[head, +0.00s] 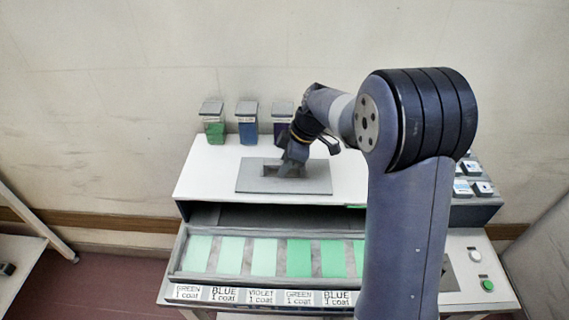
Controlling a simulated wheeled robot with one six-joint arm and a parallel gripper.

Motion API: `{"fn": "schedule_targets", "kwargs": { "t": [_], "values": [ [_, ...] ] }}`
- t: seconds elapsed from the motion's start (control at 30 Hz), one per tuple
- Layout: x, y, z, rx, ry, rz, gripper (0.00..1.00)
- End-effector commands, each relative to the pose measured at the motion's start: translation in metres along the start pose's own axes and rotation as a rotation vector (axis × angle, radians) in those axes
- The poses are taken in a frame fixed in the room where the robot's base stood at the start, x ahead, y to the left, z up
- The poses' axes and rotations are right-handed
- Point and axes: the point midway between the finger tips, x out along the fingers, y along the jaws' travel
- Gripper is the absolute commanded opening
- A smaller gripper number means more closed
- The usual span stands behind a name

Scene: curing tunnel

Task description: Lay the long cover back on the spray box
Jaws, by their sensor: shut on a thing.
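A flat grey rectangular plate (312,184), which looks like the long cover, is over the white top (210,180) of the unit. My gripper (290,168) points down at the middle of this plate and is shut on it. A dark patch shows around the fingertips; the grip itself is hard to make out. I cannot tell whether the plate rests on the white top or hovers just above it. I cannot tell for sure which part is the spray box.
A long open tray (176,262) with several green panels (264,256) lies in front, above coat labels. Small colour containers (213,122) stand behind the white top. Buttons (487,285) and a dark rack (472,212) are at the right. My arm hides the tray's right part.

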Motion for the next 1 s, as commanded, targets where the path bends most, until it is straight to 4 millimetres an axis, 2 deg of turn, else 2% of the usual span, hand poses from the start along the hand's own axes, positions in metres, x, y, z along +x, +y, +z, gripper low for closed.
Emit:
{"fn": "schedule_targets", "kwargs": {
  "t": [0.57,0.6,0.87,1.0],
  "values": [
    [0.0056,0.0002,0.0022,0.000,0.000,0.001,0.00],
    [0.0047,0.0002,0.0019,0.000,0.000,0.001,0.23],
    [0.0049,0.0001,0.0020,0.000,0.000,0.000,0.44],
    [0.0050,0.0000,0.0020,0.000,0.000,0.000,0.45]
  ]
}}
